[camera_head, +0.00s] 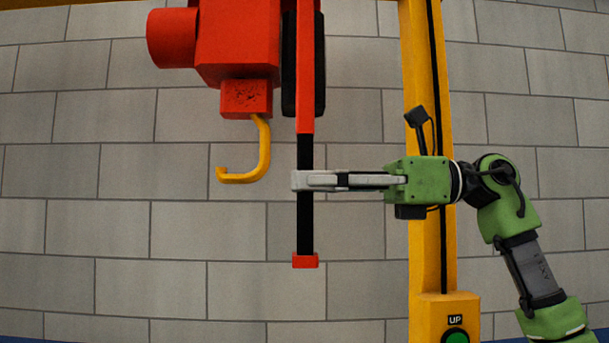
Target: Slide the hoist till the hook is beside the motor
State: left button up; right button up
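The red hoist (236,45) hangs at the top of the head view, its upper part cut off by the frame. Its yellow hook (262,150) hangs below the body, opening to the left. A red bar with a black grip (305,225) and a red end cap hangs just right of the hook. My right gripper (300,181) reaches in from the right, with its fingertips at the black grip. The fingers look closed around it. No motor shows that I can make out. My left gripper is not in view.
A yellow post (430,260) with a black cable stands behind my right arm. A yellow control box (448,310) on it has an UP label and a green button (456,336). A grey block wall fills the background. The space left of the hook is clear.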

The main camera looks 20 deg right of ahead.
jog(key=shift+w+a, duration=0.2)
jog(key=shift+a, duration=0.45)
grip_shut()
jog(key=shift+a, duration=0.1)
